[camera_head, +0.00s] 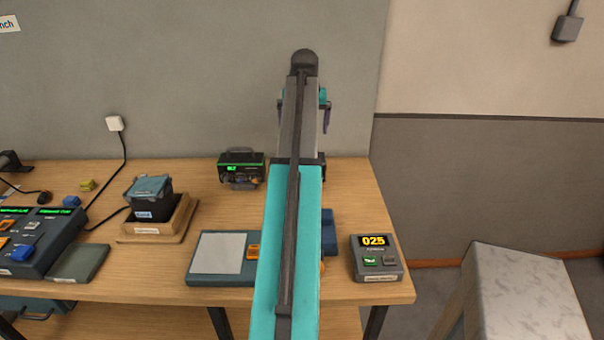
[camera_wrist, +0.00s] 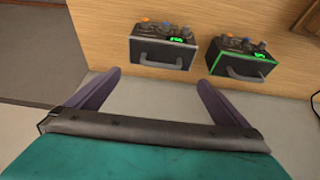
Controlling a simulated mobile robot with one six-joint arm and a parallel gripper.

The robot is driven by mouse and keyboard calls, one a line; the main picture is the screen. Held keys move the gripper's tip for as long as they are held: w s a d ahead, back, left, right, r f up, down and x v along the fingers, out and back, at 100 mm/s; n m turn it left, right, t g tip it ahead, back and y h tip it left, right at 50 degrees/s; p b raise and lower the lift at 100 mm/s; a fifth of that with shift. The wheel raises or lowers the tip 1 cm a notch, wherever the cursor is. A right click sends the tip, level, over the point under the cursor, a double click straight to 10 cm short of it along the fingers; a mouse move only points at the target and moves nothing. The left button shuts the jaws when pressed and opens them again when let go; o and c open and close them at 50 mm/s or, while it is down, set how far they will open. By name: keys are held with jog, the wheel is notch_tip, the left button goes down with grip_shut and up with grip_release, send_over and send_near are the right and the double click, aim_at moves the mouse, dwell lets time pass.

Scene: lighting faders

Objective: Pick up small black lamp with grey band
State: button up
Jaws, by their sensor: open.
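The small black lamp with the grey band (camera_wrist: 160,53) stands on the wooden bench in the wrist view, its handle on the near side and small knobs and a green display on top. In the head view it is mostly or wholly hidden behind my arm. A similar black lamp with a green band (camera_wrist: 240,62) stands to its right in the wrist view. That one also shows in the head view (camera_head: 241,168), left of my arm. My gripper (camera_wrist: 159,80) is open and empty, its purple fingers spread on either side of the grey-banded lamp in the picture. I cannot tell the remaining distance.
The wooden bench (camera_head: 385,285) also holds a fader console (camera_head: 40,240), a wooden tray (camera_head: 130,236) with a dark box, a pad with a grey sheet (camera_head: 217,253) and a display unit (camera_head: 378,257). A wall (camera_head: 220,75) rises behind it.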

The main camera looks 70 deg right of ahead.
jog(key=shift+p+x, duration=0.7)
jog(key=shift+x, duration=2.75)
jog(key=shift+f, duration=0.1)
jog(key=shift+p+x, duration=1.1)
jog(key=shift+x, duration=1.45)
jog(key=shift+w, duration=0.15)
jog(key=c, duration=1.2)
jog(key=shift+c, duration=0.4)
jog(key=shift+d+r, duration=0.1)
jog(key=shift+r, duration=0.25)
